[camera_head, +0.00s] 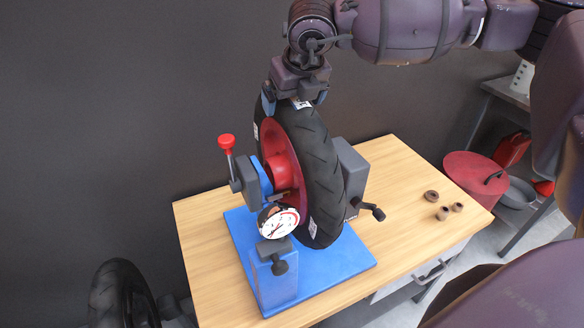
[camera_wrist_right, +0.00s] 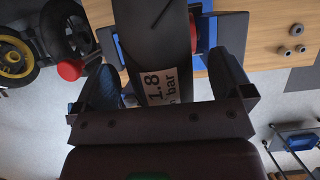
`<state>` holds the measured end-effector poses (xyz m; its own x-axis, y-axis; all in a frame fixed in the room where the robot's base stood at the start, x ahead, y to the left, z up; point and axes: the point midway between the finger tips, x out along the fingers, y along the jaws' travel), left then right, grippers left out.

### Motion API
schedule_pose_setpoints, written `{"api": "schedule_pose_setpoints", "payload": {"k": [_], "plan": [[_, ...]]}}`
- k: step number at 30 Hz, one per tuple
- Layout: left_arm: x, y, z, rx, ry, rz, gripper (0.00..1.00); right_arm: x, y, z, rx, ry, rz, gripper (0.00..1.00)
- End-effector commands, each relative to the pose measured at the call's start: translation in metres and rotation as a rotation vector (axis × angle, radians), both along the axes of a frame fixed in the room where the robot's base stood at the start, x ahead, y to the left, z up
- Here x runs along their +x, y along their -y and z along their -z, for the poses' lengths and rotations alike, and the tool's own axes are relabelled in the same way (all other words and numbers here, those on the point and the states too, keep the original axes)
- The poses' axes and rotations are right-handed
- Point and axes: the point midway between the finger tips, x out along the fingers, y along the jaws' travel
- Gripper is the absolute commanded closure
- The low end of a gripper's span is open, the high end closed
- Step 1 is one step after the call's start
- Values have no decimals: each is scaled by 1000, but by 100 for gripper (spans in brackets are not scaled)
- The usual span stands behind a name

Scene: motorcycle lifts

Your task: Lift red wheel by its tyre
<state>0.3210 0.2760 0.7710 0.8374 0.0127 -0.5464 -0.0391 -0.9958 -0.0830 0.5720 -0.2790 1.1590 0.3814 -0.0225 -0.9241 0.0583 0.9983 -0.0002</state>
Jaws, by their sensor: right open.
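The red wheel has a black tyre (camera_head: 318,160) and a red rim and hub (camera_head: 280,165). It stands upright in a blue stand (camera_head: 340,262) on the wooden table. My right gripper (camera_head: 294,98) points down at the top of the tyre, with its jaws open and one finger on each side of it. In the right wrist view the tyre (camera_wrist_right: 152,35), with a white "1.8 bar" label, lies between the two fingers (camera_wrist_right: 163,82). Whether the fingers touch the tyre, I cannot tell. My left gripper is not in view.
A white dial gauge (camera_head: 279,222) and a red-knobbed lever (camera_head: 227,143) stand at the wheel's left. A dark crank handle (camera_head: 372,211) sticks out at its right. Several small brown rings (camera_head: 442,212) lie on the table's right part. Another tyre (camera_head: 112,290) is at lower left.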

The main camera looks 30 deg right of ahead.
Motion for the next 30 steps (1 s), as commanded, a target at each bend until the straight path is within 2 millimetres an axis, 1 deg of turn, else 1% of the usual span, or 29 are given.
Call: {"api": "schedule_pose_setpoints", "payload": {"k": [3,9,10,27,28,29,30], "plan": [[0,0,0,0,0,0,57,2,0,5,1,0,0,2],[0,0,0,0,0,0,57,2,0,5,1,0,0,2],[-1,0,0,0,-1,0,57,2,0,5,1,0,0,5],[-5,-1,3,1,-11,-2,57,2,0,5,0,1,0,92],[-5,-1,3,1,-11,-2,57,2,0,5,0,1,0,97],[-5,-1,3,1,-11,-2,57,4,0,0,2,12,-1,98],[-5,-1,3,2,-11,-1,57,4,0,0,2,12,-1,98]]}}
